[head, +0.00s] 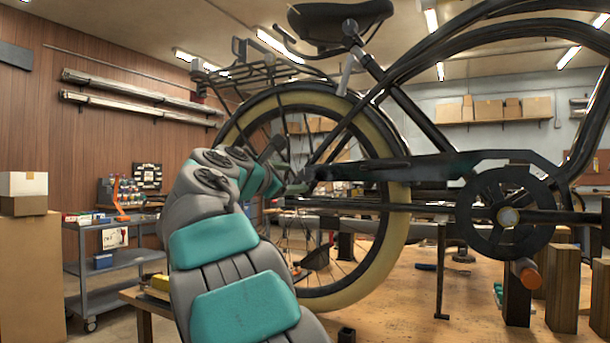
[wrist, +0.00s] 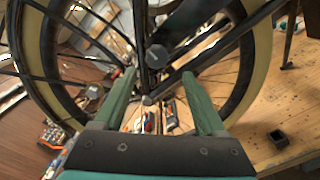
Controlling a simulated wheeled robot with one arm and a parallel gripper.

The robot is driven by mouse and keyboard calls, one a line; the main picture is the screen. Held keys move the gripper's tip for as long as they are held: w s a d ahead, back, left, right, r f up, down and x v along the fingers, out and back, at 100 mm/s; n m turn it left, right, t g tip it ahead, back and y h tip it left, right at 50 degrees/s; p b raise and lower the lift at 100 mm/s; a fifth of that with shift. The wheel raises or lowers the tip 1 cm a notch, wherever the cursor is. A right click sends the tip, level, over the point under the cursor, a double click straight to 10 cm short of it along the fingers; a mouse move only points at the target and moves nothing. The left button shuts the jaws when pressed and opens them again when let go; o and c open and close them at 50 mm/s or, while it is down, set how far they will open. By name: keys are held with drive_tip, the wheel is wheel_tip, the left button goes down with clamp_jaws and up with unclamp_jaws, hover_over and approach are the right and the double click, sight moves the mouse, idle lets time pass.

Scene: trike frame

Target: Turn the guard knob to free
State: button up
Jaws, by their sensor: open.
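A dark round knob (wrist: 157,56) shows in the wrist view, on the frame tubes near the wheel's middle. It looks like the guard knob; I cannot read its position. My gripper (wrist: 159,76) is open, with its two green fingers apart on either side below the knob in the picture, and nothing between them is held. In the head view, my gripper (head: 294,172) is beside the rear wheel, near the rear end of the dark chain guard (head: 400,170). The knob is not clear in the head view, where my arm and the frame crowd that spot.
The rear wheel (head: 388,245) stands over a wooden workbench (head: 400,300). A crank with chainring (head: 510,216) is to the right. Wooden blocks (head: 563,290) stand at the bench's right. A grey cart (head: 110,262) is at the left. A small dark block (wrist: 278,138) lies on the bench.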

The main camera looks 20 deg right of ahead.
sight(304, 176)
drive_tip(key=shift+r+p+x, duration=0.15)
drive_tip(key=shift+p+x, duration=0.1)
drive_tip(key=shift+x, duration=1.7)
drive_tip(key=shift+r+p+x, duration=0.15)
drive_tip(key=shift+p+x, duration=0.1)
drive_tip(key=shift+x, duration=1.65)
drive_tip(key=shift+a, duration=0.1)
drive_tip(key=shift+c, duration=0.4)
clamp_jaws()
